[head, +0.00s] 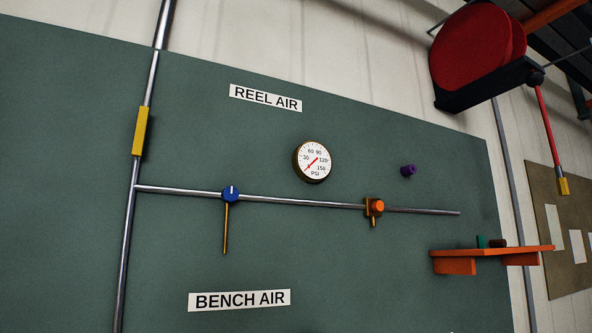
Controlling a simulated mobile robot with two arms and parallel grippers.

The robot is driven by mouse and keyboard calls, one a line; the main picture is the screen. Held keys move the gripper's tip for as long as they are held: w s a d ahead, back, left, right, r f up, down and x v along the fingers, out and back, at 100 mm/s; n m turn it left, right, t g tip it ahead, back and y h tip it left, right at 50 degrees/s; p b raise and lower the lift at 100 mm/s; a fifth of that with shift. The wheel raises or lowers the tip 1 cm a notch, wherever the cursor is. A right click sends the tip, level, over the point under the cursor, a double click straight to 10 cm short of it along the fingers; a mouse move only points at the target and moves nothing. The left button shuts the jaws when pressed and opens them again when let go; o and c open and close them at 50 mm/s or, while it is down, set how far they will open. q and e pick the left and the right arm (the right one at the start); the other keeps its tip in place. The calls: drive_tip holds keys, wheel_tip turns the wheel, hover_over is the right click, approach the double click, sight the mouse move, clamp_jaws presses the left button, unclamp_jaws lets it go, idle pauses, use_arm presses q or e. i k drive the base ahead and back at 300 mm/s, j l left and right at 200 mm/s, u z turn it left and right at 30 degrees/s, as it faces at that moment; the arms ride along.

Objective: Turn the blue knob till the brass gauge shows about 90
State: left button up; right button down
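The blue knob (230,195) sits on the thin horizontal pipe, left of the panel's middle. Its white mark points up. A thin brass-coloured rod hangs straight down below it. The brass gauge (312,161) is round with a white face, above the pipe and to the right of the knob. Its scale shows 30 to 150 PSI. The red needle lies from lower left to upper right; its longer part seems to point lower left, below the 30, but it is too small to be sure. Neither of my grippers is in view.
An orange knob (377,207) with a brass body is on the same pipe, further right. A purple knob (408,171) is on the green panel (350,280). An orange shelf (490,252) juts out at right. Labels read REEL AIR (265,98) and BENCH AIR (239,300).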

sight(229, 194)
drive_tip(key=i+l+u, duration=0.35)
drive_tip(key=i+l, duration=0.25)
drive_tip(key=l, duration=0.3)
